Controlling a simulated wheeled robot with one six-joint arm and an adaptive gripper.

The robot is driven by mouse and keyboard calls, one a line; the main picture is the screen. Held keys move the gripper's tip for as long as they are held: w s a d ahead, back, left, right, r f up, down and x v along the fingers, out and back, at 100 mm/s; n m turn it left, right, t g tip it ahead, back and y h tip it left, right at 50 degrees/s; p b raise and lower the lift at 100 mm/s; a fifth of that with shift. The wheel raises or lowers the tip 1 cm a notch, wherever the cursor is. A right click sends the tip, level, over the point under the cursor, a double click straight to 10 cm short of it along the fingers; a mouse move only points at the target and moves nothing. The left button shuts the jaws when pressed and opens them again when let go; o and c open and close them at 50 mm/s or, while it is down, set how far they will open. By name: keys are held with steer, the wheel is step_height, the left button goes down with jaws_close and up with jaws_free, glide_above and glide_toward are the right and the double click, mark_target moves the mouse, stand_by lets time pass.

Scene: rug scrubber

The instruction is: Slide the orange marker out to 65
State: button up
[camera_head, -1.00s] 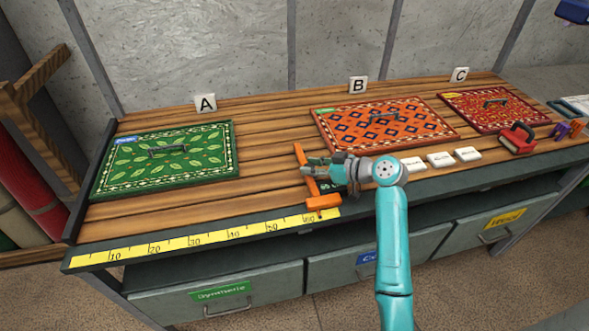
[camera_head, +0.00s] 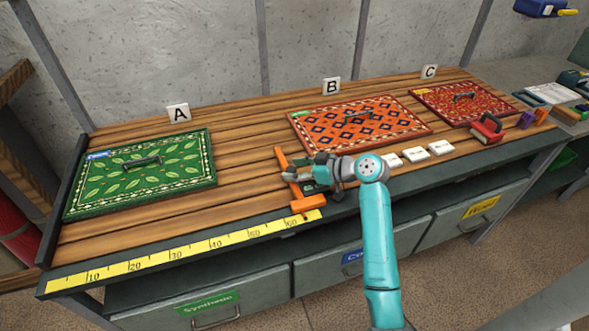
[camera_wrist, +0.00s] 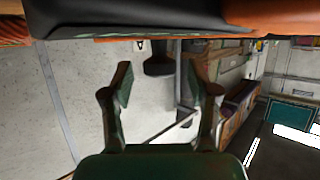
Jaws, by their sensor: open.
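The orange marker (camera_head: 308,203) is a long bar across the bench with a wider foot at the front edge. Its foot stands just past the 60 label, near the right end of the yellow scale (camera_head: 178,250). The exact reading is too small to tell. My gripper (camera_head: 291,173) is open at the marker's bar from the right, with its fingers overlapping the bar in the picture. I cannot tell whether they touch it. In the wrist view my gripper's two fingers (camera_wrist: 158,72) are spread with nothing clearly held between them.
A green rug (camera_head: 185,190) lies at A, an orange rug (camera_head: 330,143) at B and a red rug (camera_head: 430,98) at C. White tiles (camera_head: 415,155) lie right of my arm. A red-handled brush (camera_head: 487,130) stands farther right. Bare slats lie left of the marker.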

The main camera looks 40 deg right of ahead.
steer(key=v, duration=1.1)
steer(key=shift+s+d, duration=0.2)
steer(key=shift+s, duration=0.1)
